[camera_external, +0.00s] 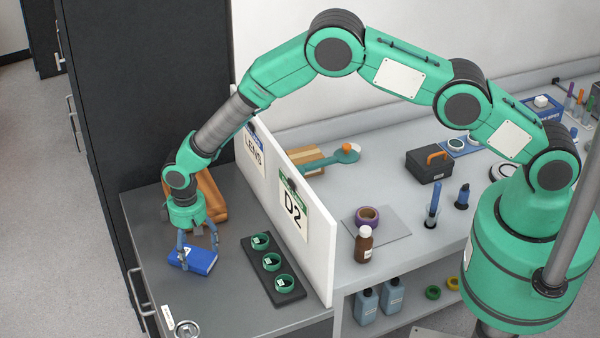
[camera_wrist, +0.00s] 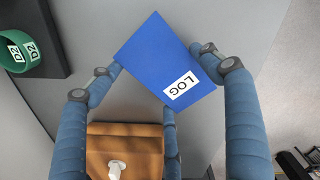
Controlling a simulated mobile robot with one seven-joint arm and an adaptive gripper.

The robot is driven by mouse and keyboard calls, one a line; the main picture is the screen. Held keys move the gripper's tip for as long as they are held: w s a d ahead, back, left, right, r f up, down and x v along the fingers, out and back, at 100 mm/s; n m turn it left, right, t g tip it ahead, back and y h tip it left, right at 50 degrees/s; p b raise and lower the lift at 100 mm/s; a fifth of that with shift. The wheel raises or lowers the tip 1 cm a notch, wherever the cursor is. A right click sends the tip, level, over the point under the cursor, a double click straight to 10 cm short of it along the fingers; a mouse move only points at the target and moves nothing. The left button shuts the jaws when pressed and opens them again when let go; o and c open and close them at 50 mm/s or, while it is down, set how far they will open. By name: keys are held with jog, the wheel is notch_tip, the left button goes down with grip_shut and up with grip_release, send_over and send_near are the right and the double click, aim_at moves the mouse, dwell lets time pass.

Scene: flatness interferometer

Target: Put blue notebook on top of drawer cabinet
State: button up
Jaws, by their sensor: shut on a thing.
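The blue notebook (camera_external: 201,262) is between the fingers of my gripper (camera_external: 198,252), which is shut on it. In the wrist view, the notebook (camera_wrist: 165,50) shows its cover with a white LOG label, tilted between the blue fingers of my gripper (camera_wrist: 158,66). It is over the grey top of a low cabinet (camera_external: 222,306) with handles on its left face, which looks like the drawer cabinet. I cannot tell whether the notebook touches that top.
A black tray (camera_external: 293,297) with green rings sits right of the notebook. A white partition (camera_external: 320,262) marked D2 stands beyond it. A brown object (camera_external: 212,196) lies behind my gripper. A round metal item (camera_external: 187,329) is near the front edge. A tall black cabinet (camera_external: 150,80) stands behind.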

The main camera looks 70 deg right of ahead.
aim_at(192, 254)
jog(key=shift+f, duration=0.2)
jog(key=o, duration=1.2)
jog(key=shift+r, duration=0.2)
notch_tip(192, 254, up, 12)
jog(key=shift+f+b, duration=0.1)
jog(key=shift+b, duration=0.8)
